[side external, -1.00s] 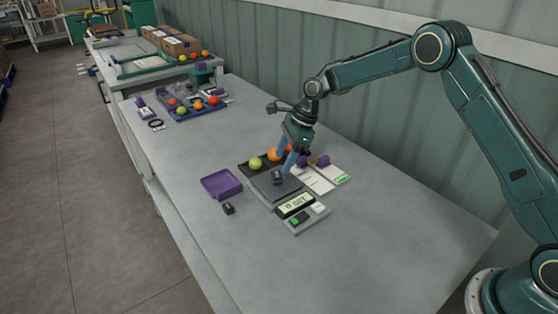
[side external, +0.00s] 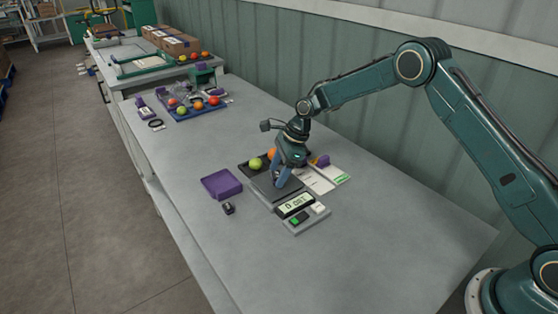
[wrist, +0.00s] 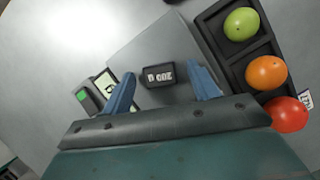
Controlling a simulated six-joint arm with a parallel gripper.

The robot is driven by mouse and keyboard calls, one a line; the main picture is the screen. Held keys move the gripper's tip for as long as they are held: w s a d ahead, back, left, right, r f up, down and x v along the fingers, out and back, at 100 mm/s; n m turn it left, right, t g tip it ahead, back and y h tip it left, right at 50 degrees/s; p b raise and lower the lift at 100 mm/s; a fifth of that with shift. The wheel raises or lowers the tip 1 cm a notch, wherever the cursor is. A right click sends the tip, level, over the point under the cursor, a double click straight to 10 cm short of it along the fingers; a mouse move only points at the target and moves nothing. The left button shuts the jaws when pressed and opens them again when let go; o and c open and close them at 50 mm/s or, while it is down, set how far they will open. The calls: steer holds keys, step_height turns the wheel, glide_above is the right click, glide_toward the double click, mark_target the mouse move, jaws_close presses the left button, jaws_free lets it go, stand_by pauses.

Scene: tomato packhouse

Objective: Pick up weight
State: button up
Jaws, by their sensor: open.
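A small black weight (wrist: 164,75) with white lettering that looks like "200 g" sits on the grey scale plate. In the wrist view it lies between the two blue fingers of my gripper (wrist: 161,71), with a gap on each side. My gripper is open around it. In the side view my gripper (side external: 280,181) is low over the scale plate (side external: 262,186) and hides that weight. A second small dark weight (side external: 228,208) sits on the bench, left of the scale.
A black tray with a green tomato (side external: 256,163) and an orange one (side external: 272,154) adjoins the plate; a red tomato (wrist: 287,114) shows in the wrist view. A purple tray (side external: 221,184) lies left, the scale display (side external: 296,205) in front. The bench's near part is clear.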

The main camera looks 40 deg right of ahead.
steer(key=c, duration=1.3)
steer(key=shift+r, duration=0.15)
step_height(320, 180, up, 20)
steer(key=shift+f, duration=0.1)
stand_by(0.4)
